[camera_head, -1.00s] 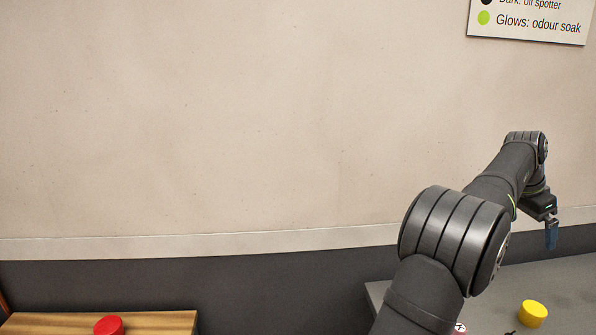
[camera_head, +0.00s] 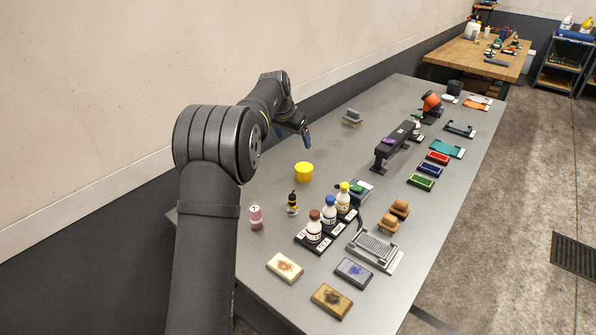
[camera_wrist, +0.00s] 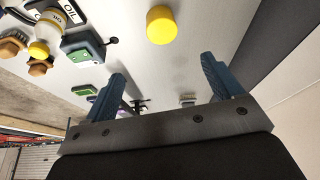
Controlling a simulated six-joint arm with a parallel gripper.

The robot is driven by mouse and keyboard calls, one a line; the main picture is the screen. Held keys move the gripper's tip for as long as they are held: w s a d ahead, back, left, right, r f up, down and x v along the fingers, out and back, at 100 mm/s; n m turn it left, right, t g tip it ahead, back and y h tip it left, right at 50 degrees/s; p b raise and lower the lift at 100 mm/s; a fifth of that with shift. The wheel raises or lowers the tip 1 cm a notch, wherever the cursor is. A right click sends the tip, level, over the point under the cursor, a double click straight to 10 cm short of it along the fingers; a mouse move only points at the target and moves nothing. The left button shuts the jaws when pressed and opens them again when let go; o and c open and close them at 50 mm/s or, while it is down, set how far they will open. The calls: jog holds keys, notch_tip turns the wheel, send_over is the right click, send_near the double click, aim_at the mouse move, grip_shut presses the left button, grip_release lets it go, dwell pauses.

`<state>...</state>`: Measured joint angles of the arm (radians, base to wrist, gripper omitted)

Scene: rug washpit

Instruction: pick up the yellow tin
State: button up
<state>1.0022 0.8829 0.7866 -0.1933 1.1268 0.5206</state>
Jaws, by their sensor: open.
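The yellow tin (camera_head: 304,172) stands on the grey table (camera_head: 290,235), left of its middle, with clear surface around it. It is a short plain cylinder. In the wrist view the tin (camera_wrist: 160,25) is near the top centre, beyond my fingertips and not between them. My gripper (camera_head: 307,138) hangs above the table, a little behind the tin in the head view. Its two blue fingers are apart and empty in the wrist view (camera_wrist: 162,70).
A small dropper bottle (camera_head: 292,203) and a pink-labelled bottle (camera_head: 256,217) stand in front of the tin. Several capped bottles in a rack (camera_head: 313,230) stand front right. A black raised stand (camera_head: 392,150) is to the right. The wall runs along the left.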

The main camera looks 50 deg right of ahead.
send_near(303, 167)
jog(key=x, duration=0.5)
jog(key=shift+s+f, duration=0.15)
jog(key=shift+s, duration=0.15)
jog(key=shift+x, duration=2.65)
jog(key=shift+w, duration=0.2)
jog(key=c, duration=1.1)
